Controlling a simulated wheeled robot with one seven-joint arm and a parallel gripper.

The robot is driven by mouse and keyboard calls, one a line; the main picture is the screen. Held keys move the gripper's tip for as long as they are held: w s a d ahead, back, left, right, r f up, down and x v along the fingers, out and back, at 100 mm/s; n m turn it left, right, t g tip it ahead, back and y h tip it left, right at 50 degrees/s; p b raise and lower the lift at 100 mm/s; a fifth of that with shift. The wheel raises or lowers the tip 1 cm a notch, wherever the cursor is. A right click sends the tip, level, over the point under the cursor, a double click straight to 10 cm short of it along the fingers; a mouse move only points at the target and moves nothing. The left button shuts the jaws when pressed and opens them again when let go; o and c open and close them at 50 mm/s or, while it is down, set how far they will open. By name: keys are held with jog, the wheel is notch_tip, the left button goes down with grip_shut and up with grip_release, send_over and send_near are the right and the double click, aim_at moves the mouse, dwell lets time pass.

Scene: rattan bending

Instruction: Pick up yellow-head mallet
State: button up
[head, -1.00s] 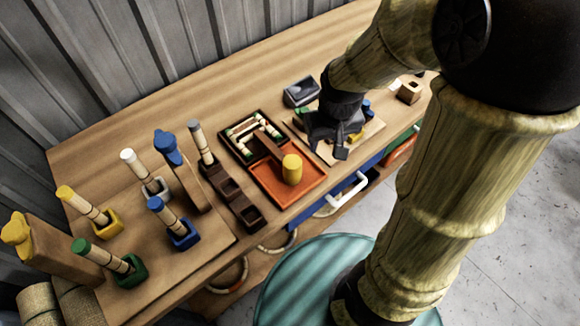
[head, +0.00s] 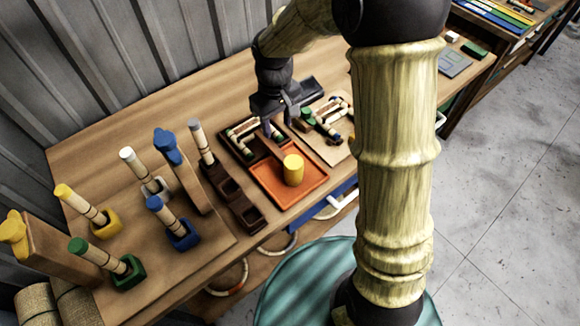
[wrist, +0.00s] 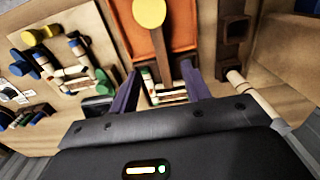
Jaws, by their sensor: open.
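The yellow-head mallet lies with its yellow head (head: 293,170) in the orange tray (head: 306,190) and its brown handle reaching back toward the dark tray. In the wrist view its yellow head (wrist: 149,12) is at the top edge, and the handle (wrist: 160,48) runs down toward the space between my fingers. My gripper (head: 279,122) is open and empty above the back of the dark tray (head: 240,151), beyond the handle's end. The wrist view shows both purple-grey fingers of my gripper (wrist: 160,84) apart, with bamboo pieces (wrist: 164,94) visible between them.
A board (head: 334,152) with jointed bamboo and coloured pieces lies to the right. A dark slotted block (head: 243,213) stands left of the orange tray. Further left are several upright coloured-tip sticks in holders and a blue-topped stand (head: 167,146). The table's back left is clear.

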aim_at(280, 154)
notch_tip(280, 154, down, 10)
jog(key=shift+d+f+p, duration=0.1)
jog(key=shift+d+p, duration=0.05)
jog(key=shift+p, duration=0.3)
jog(key=shift+f, duration=0.1)
jog(key=f, duration=0.2)
jog(key=f+p, duration=0.1)
jog(key=f, duration=0.1)
jog(key=shift+s+d, duration=0.1)
jog(key=shift+s, duration=0.15)
jog(key=shift+f, duration=0.5)
jog(key=shift+c, duration=0.2)
grip_shut()
